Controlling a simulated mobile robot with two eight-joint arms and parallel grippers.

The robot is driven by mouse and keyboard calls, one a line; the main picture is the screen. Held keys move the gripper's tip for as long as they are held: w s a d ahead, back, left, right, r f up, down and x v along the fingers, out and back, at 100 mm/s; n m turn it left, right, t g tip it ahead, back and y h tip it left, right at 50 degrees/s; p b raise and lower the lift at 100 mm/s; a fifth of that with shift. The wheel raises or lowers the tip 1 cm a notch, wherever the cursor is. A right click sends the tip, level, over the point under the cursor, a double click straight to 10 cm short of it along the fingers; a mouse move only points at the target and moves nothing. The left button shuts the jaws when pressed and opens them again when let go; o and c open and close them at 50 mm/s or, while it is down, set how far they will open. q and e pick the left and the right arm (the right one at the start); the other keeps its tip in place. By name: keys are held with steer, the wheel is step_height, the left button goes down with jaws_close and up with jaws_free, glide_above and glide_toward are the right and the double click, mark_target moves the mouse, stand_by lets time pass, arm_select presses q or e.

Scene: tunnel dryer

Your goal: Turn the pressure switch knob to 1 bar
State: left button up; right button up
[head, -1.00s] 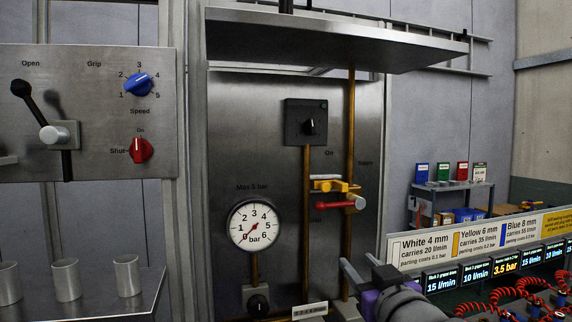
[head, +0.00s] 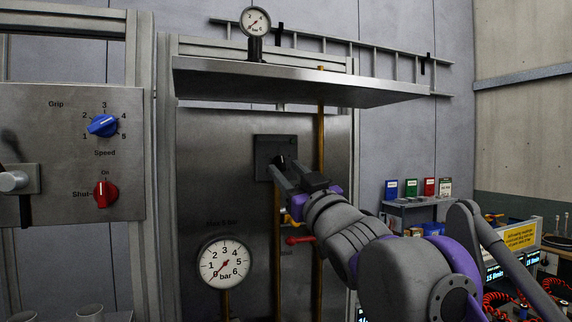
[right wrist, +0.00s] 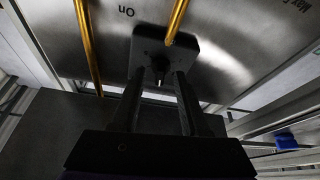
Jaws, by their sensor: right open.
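A black square switch box (head: 262,146) with a dark knob is mounted on the steel panel, and I take it for the pressure switch. My right gripper (head: 285,168) reaches up to it from the lower right and hides part of its face. In the right wrist view the box (right wrist: 191,52) lies ahead and its knob (right wrist: 160,64) shows between the tips of the two parted fingers (right wrist: 157,78). I cannot tell whether the fingers touch it. The large dial gauge (head: 224,262) has its needle at the low end, lower left. My left gripper is not in view.
Brass pipes (head: 320,130) run down the panel beside my arm. A red-handled valve (head: 300,240) sits below my gripper. A steel shelf (head: 300,82) with a small gauge (head: 255,20) overhangs above. A control panel with a blue knob (head: 103,125) and a red knob (head: 105,194) is at left.

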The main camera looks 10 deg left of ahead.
steer(key=shift+w+a+r, duration=0.2)
steer(key=shift+w+a, duration=0.1)
steer(key=shift+w, duration=0.05)
steer(key=shift+s, duration=0.1)
jaws_close()
steer(key=shift+d+n, duration=0.1)
steer(key=shift+n, duration=0.4)
steer(key=n+g+y, duration=0.1)
steer(key=n, duration=0.2)
steer(key=shift+d+n+g, duration=0.15)
steer(key=shift+n+g, duration=0.25)
steer(key=shift+w+r+n+g+y, duration=0.1)
steer(key=shift+n+g+y, duration=0.35)
steer(key=shift+n, duration=0.7)
steer(key=shift+w+r+n+g+y, duration=0.1)
steer(key=shift+n+g+y, duration=0.15)
steer(key=shift+n+g, duration=0.65)
steer(key=shift+n, duration=0.45)
